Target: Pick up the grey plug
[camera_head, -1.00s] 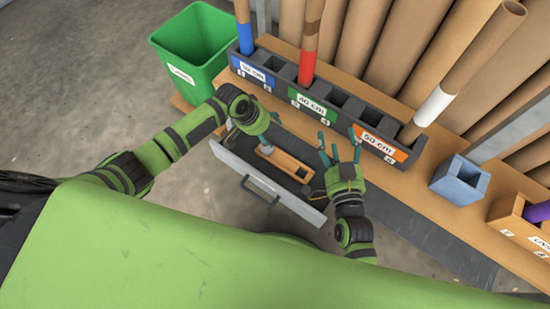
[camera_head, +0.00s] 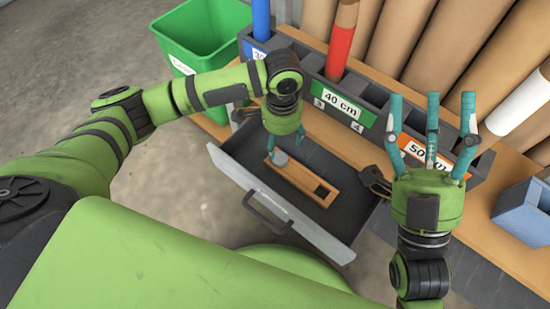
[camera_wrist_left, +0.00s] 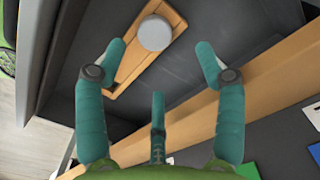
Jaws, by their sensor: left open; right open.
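The grey plug (camera_head: 280,159) is a round grey disc at one end of a wooden holder (camera_head: 312,186) in the open drawer. In the left wrist view the plug (camera_wrist_left: 155,33) sits on the wooden holder (camera_wrist_left: 131,66), ahead of and between my spread fingers. My left gripper (camera_head: 284,140) is over the drawer, close to the plug, open and empty; whether it touches the plug is not clear in the head view. The left gripper's fingers (camera_wrist_left: 158,62) stand apart from the plug in the wrist view. My right gripper (camera_head: 432,115) is open and empty, fingers up, in front of the rack.
The drawer (camera_head: 345,212) is pulled out, its pale front with a handle (camera_head: 266,213) towards me. A rack of tube slots (camera_head: 368,92) stands behind it.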

